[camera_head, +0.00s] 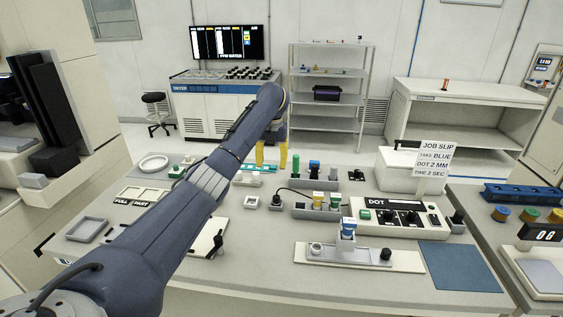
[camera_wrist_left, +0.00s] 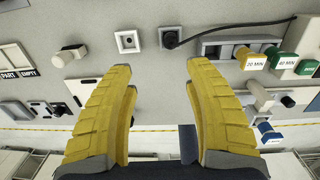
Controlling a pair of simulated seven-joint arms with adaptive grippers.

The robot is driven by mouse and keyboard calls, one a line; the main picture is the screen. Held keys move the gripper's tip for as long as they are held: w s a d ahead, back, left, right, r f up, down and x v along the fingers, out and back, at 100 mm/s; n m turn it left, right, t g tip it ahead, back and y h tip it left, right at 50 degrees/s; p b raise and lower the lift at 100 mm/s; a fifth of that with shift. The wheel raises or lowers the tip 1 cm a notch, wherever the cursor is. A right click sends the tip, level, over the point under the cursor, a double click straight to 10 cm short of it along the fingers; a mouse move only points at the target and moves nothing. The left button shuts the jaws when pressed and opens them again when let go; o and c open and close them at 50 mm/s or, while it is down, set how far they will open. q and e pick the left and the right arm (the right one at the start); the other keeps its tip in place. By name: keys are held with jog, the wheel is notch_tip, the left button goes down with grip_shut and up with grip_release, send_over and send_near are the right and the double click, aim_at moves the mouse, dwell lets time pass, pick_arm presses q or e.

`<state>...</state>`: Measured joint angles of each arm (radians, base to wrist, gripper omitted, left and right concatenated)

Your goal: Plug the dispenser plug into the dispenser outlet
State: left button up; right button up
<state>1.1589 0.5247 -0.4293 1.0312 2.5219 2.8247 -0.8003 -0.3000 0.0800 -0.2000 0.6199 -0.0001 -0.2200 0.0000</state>
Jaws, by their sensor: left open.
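My left gripper (camera_head: 271,161) is open and empty, yellow fingers apart and clear of both fittings (camera_wrist_left: 158,67). My right gripper is out of view.
The sign (camera_head: 434,160) and blue mat (camera_head: 459,266) are further right. My left arm covers part of the table.

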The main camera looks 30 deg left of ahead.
pick_arm(q)
jog(key=d, duration=0.2)
send_over(276, 199)
jog(key=w, duration=0.1)
notch_tip(276, 199, down, 5)
jog(key=shift+w+a+f, duration=0.15)
jog(key=shift+w+f, duration=0.15)
jog(key=shift+f, duration=0.45)
jog(key=shift+s+a+f, duration=0.1)
jog(key=shift+f, duration=2.45)
jog(key=shift+s+a+f, duration=0.1)
jog(key=shift+f, duration=2.45)
grip_shut()
jog(key=shift+r, duration=0.15)
jog(key=shift+r, duration=2.75)
